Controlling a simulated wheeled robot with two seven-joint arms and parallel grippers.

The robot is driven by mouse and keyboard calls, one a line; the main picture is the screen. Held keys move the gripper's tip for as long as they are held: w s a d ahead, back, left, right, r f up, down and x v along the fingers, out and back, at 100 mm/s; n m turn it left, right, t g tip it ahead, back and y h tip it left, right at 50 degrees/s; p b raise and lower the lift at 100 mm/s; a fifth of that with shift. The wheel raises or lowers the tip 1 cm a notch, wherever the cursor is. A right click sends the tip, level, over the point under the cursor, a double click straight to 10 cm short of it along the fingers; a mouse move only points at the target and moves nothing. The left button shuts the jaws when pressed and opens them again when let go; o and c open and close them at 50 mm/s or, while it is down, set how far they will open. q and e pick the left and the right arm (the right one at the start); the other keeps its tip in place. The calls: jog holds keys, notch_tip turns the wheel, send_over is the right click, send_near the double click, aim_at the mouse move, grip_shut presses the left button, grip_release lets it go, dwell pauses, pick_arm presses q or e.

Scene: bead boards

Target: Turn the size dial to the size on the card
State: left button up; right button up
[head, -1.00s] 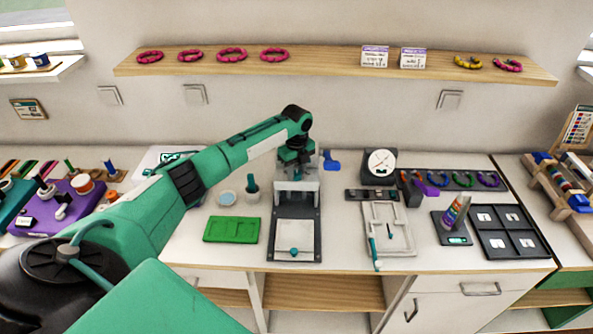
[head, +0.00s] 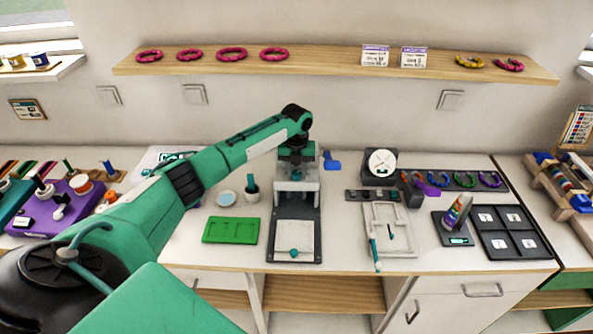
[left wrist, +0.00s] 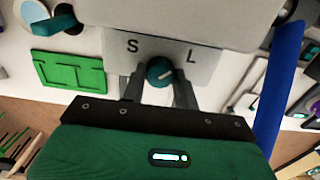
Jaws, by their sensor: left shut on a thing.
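The size dial (left wrist: 159,71) is a small teal knob with a white pointer line on a light grey panel (left wrist: 201,66) marked S at left and L at right. Its pointer leans up and to the right, toward the L side. My left gripper (left wrist: 160,80) is shut on the dial, one finger on each side. In the head view my left gripper (head: 297,162) is at the top of the grey press (head: 296,190), and the dial is hidden there. Two white cards with purple tops, a left card (head: 375,57) and a right card (head: 413,58), stand on the shelf; their writing is too small to read. My right gripper is not in view.
A green tray (head: 231,230) lies left of the press. A white frame board (head: 402,240) and a round gauge (head: 381,163) are to its right. The wooden shelf (head: 330,68) holds several bead rings. A dark compartment tray (head: 515,253) is at the right.

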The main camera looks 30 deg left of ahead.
aim_at(297, 172)
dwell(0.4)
pick_arm(q)
jog(key=o, duration=0.9)
jog(key=shift+o, duration=0.4)
jog(key=shift+r, duration=0.1)
notch_tip(297, 172, up, 14)
jog(key=b, duration=0.3)
jog(key=shift+b, duration=0.3)
jog(key=shift+f, duration=0.25)
